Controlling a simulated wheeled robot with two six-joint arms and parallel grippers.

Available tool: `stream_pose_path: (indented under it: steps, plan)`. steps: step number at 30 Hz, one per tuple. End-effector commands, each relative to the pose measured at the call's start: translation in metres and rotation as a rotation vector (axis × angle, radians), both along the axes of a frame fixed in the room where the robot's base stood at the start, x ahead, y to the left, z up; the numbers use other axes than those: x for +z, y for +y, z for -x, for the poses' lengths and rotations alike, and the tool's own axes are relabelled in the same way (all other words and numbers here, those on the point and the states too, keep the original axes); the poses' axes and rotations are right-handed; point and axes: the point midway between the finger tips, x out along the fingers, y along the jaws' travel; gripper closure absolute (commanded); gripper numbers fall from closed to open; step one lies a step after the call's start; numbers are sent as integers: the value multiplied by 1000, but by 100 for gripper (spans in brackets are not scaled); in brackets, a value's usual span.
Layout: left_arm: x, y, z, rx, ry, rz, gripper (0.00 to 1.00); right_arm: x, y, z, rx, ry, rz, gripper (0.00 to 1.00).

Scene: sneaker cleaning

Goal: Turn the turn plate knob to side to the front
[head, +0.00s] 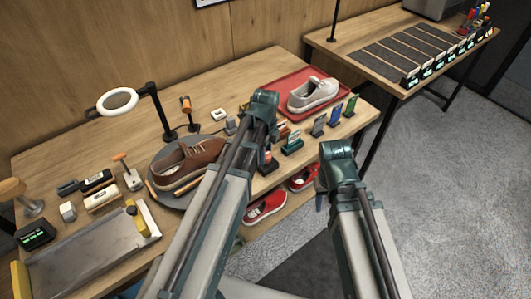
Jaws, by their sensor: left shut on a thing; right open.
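The grey round turn plate (160,201) lies on the wooden table, left of my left arm. A brown sneaker (185,163) with laces stands on it, toe to the right. A wooden handle-like piece (188,186) lies at the plate's front edge, and another (150,190) shows at its left edge; I cannot tell whether either is the knob. My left arm crosses in front of the plate's right side and hides it. My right arm rises over the floor right of the table. Both grippers are hidden behind their arms, so their fingers do not show.
A ring lamp (117,101) stands behind the plate. A red tray (289,93) with a grey-white sneaker (314,94) lies at the back right. A metal tray (88,255) is at front left. Red shoes (265,208) sit below.

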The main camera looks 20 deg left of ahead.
Motion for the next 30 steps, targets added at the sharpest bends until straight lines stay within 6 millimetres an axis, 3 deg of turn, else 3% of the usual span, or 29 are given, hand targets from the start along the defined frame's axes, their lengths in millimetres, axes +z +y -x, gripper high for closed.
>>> stream_pose_path:
  steps: [17, 18, 22, 30]
  plan:
    - [0, 0, 0, -25, 0, 0, 100, 0, 0, 0, 0, 0, 0, 50]
    - [0, 0, 0, -25, 0, 0, 41, 0, 0, 0, 0, 0, 0, 50]
    - [0, 0, 0, -25, 0, 0, 18, 0, 0, 0, 0, 0, 0, 50]
    - [0, 0, 0, -25, 0, 0, 18, 0, 0, 0, 0, 0, 0, 50]
